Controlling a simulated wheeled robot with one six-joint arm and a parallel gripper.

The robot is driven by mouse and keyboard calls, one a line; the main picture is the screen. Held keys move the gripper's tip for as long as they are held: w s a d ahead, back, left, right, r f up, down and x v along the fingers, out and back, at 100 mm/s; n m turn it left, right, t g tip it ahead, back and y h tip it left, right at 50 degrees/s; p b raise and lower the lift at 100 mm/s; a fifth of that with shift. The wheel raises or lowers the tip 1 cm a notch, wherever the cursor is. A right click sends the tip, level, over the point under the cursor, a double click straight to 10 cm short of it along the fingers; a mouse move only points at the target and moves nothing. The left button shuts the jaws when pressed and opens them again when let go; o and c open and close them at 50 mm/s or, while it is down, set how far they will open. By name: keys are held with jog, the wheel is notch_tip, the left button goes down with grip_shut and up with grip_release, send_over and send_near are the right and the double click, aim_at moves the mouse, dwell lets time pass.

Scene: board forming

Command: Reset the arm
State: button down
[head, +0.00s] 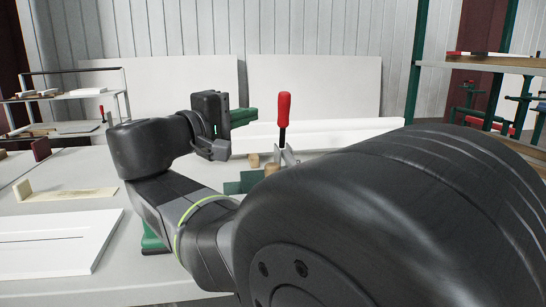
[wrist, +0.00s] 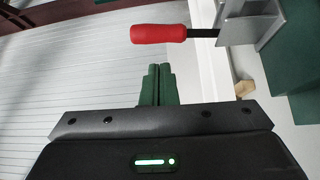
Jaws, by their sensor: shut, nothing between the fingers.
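My gripper (head: 243,117) is raised above the table at the middle of the head view, with its green fingers pointing right. In the wrist view its green fingers (wrist: 158,84) are together, with nothing between them. A toggle clamp with a red handle (head: 284,106) stands upright just right of the fingers in the head view. The same red handle (wrist: 158,34) lies across the top of the wrist view, apart from the fingertips. My arm hides much of the table's right side.
A white panel (head: 66,238) lies on the table (head: 120,280) at the left. A long white board (head: 330,132) lies behind the clamp. Large white boards (head: 312,88) lean on the back wall. A shelf (head: 485,63) with tools stands at the right, and a rack (head: 85,129) at the left.

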jog(key=p+v, duration=0.1)
jog(key=v, duration=0.6)
jog(key=w+d+n+g+p, duration=0.1)
jog(key=w+d+n+p, duration=0.1)
jog(key=w+d+p, duration=0.2)
jog(key=w+d+n+g+y+p, duration=0.1)
jog(key=w+d+p, duration=0.3)
jog(key=w+p, duration=0.7)
jog(key=shift+w+f+n+g+y, duration=0.3)
jog(key=shift+w+f+n+g, duration=0.2)
jog(key=shift+n+g, duration=0.2)
dwell(0.8)
jog(key=shift+f, duration=0.15)
dwell(0.4)
